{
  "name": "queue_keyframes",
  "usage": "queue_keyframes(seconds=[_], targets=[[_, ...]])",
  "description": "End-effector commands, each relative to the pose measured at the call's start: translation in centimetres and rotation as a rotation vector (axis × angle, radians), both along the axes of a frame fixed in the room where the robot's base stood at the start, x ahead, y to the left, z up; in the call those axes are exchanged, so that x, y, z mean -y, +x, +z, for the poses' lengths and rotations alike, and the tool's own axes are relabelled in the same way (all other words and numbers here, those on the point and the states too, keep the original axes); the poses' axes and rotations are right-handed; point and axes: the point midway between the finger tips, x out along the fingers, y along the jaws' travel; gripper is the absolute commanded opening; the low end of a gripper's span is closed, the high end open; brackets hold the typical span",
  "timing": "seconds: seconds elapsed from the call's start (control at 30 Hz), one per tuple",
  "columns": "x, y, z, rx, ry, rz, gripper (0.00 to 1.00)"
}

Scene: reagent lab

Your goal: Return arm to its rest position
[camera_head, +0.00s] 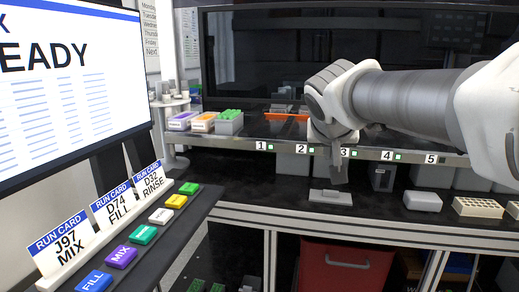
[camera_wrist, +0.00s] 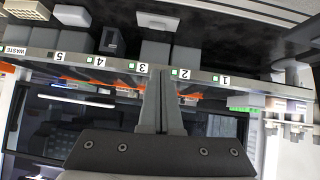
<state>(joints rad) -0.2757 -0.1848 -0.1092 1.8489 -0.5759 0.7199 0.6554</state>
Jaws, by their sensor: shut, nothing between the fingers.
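My arm reaches in from the right in the head view. My gripper (camera_head: 338,172) hangs down in front of the numbered shelf edge (camera_head: 374,155), between the labels 2 and 3, above a flat grey block (camera_head: 330,197) on the dark bench. In the wrist view my gripper (camera_wrist: 161,76) shows its two fingers together, with nothing between them. The wrist picture appears upside down, with the shelf labels inverted. The fingertips overlap the shelf edge in that view; I cannot tell whether they touch anything.
A screen (camera_head: 70,85) and a row of coloured buttons (camera_head: 142,234) stand at left, with run cards (camera_head: 115,205) behind them. Coloured-top racks (camera_head: 229,121) sit on the shelf. A white block (camera_head: 422,201) and a beige rack (camera_head: 478,207) stand on the bench at right. A red drawer (camera_head: 333,266) is below.

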Motion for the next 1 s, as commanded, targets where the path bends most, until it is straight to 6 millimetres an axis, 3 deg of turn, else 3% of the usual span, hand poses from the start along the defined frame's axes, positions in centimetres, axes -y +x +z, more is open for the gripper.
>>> queue_keyframes(seconds=[0.03, 0.3, 0.6, 0.67, 1.0], targets=[[0.8, -2.7, -1.2, -0.040, 0.009, 0.006, 0.00], [1.4, -15.2, -8.6, -0.249, 0.058, 0.100, 0.00], [-0.6, -25.4, -16.4, -0.390, 0.117, 0.222, 0.00], [-0.6, -24.9, -13.5, -0.388, 0.114, 0.225, 0.00], [-0.6, -24.8, -5.5, -0.388, 0.114, 0.224, 0.00]])
